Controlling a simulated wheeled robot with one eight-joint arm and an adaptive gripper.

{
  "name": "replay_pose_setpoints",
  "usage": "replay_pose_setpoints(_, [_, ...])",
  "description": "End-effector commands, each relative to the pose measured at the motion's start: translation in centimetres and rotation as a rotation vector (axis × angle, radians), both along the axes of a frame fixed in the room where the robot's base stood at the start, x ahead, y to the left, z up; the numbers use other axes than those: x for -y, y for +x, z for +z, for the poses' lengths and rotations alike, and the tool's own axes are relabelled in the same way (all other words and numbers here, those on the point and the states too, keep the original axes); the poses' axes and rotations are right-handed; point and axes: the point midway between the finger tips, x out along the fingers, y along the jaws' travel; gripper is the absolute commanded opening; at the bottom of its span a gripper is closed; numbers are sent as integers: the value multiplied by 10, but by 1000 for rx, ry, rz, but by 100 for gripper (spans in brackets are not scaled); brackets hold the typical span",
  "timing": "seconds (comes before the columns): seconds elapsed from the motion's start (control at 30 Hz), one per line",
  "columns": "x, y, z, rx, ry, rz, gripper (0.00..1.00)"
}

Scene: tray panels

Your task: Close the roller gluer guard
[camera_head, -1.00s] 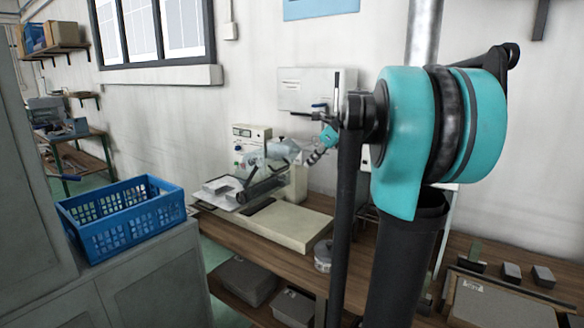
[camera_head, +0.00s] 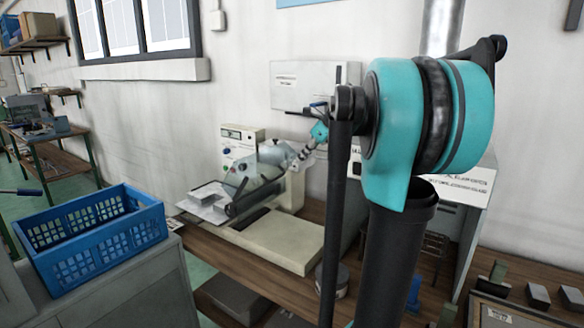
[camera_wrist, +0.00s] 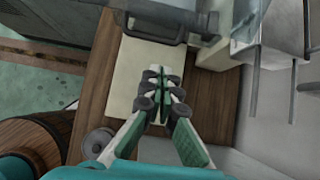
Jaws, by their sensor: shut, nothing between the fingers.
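The roller gluer is a cream machine with a control panel (camera_head: 240,143) and a flat base (camera_head: 270,242) on the wooden bench. Its guard (camera_head: 262,174) is a greyish see-through cover with a dark bar along its lower front edge, tilted over the left part of the base. In the wrist view the guard (camera_wrist: 185,12) is at the top, with a dark handle (camera_wrist: 153,32) beneath. My gripper (camera_wrist: 160,76) is shut and empty, over the cream base and apart from the handle in the picture. In the head view my black post and teal joint hide some of the bench.
A blue crate (camera_head: 95,238) stands on a grey cabinet at left. A round can (camera_head: 343,280) stands on the bench near the gluer's base; a white-panelled unit (camera_head: 465,185) is to the right. Small dark blocks (camera_head: 538,296) lie at the far right.

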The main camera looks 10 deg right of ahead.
Motion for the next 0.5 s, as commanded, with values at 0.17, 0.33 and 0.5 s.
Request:
replay_pose_setpoints(0.17, [-11,10,-19,0,0,1,0])
replay_pose_setpoints(0.33, [-24,24,-43,1,1,1,0])
replay_pose_setpoints(0.5, [-35,34,-63,0,0,1,0])
